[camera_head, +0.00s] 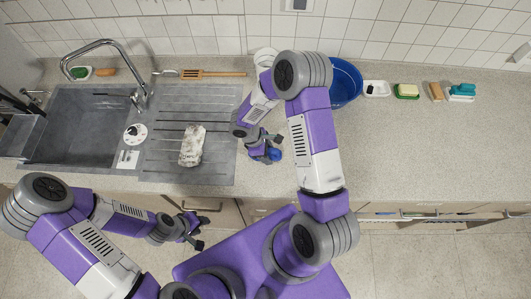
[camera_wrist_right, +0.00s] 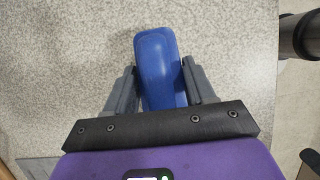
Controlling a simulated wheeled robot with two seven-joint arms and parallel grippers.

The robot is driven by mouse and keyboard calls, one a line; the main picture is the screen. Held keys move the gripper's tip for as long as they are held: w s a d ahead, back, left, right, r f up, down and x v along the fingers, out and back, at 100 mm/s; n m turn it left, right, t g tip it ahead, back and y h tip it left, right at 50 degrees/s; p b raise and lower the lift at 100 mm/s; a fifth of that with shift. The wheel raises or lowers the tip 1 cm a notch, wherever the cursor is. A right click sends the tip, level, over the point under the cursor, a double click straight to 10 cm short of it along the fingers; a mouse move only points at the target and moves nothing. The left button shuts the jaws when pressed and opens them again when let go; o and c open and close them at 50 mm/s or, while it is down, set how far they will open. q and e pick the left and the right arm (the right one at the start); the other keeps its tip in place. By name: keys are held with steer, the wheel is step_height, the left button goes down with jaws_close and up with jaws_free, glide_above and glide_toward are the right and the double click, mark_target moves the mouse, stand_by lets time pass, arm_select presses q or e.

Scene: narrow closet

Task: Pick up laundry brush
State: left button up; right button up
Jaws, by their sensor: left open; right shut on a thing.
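The laundry brush shows as a blue rounded body (camera_wrist_right: 157,65) between the fingers in the right wrist view. Its bristles are hidden. In the head view its blue end (camera_head: 275,155) shows beside my right gripper (camera_head: 266,151), over the counter just right of the ribbed drainboard. My right gripper (camera_wrist_right: 160,88) is shut on the brush, with one finger along each side. My left gripper (camera_head: 198,230) is open and empty, low in front of the cabinet doors and away from the brush.
A pale patterned cloth or bag (camera_head: 192,146) lies on the drainboard (camera_head: 223,120), beside the sink (camera_head: 72,125). A blue bucket (camera_head: 346,82) stands at the back, partly behind my right arm. Soap dishes (camera_head: 407,91) and a teal item (camera_head: 463,90) line the right back. The right front counter is clear.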

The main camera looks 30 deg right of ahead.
step_height(320, 180, up, 10)
stand_by(0.6)
steer(key=o, duration=0.4)
steer(key=shift+c, duration=1.1)
steer(key=shift+f, duration=0.1)
